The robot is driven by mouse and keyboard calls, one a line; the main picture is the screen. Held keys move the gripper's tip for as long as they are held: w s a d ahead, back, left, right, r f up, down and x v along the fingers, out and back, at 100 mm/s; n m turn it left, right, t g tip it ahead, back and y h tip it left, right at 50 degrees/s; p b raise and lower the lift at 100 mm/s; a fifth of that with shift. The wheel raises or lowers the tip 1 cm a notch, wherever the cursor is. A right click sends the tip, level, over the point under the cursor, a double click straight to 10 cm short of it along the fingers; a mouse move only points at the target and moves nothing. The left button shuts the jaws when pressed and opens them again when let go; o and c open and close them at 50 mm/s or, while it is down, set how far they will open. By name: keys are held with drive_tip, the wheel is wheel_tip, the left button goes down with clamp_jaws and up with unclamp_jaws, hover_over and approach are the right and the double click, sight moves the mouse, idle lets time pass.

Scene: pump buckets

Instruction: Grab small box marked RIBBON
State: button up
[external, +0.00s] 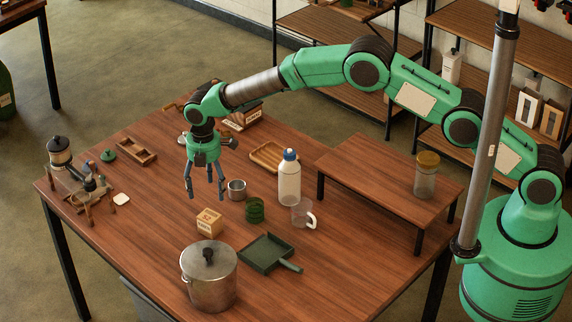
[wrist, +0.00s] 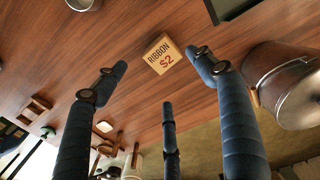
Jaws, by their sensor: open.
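The small box marked RIBBON (external: 209,222) is a pale wooden cube on the brown table, just behind the metal pot. In the wrist view the box (wrist: 161,54) shows its top, lettered "RIBBON" with "S2" in red, lying beyond and between the fingertips. My gripper (external: 206,192) points down above the table, behind the box and slightly left of it. Its three dark fingers are spread open and empty, and they also show in the wrist view (wrist: 165,82). The fingers do not touch the box.
A lidded metal pot (external: 209,276) stands in front of the box. A dark green dustpan (external: 267,254) lies to its right, with a green coil (external: 255,210) and a metal cup (external: 236,190) nearby. A white bottle (external: 289,180) stands farther right.

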sight(210, 215)
wheel_tip(210, 215, down, 8)
drive_tip(key=shift+f, duration=0.1)
idle(0.4)
drive_tip(key=shift+f, duration=2.55)
drive_tip(key=c, duration=1.3)
drive_tip(key=shift+o, duration=0.2)
drive_tip(key=shift+r, duration=0.1)
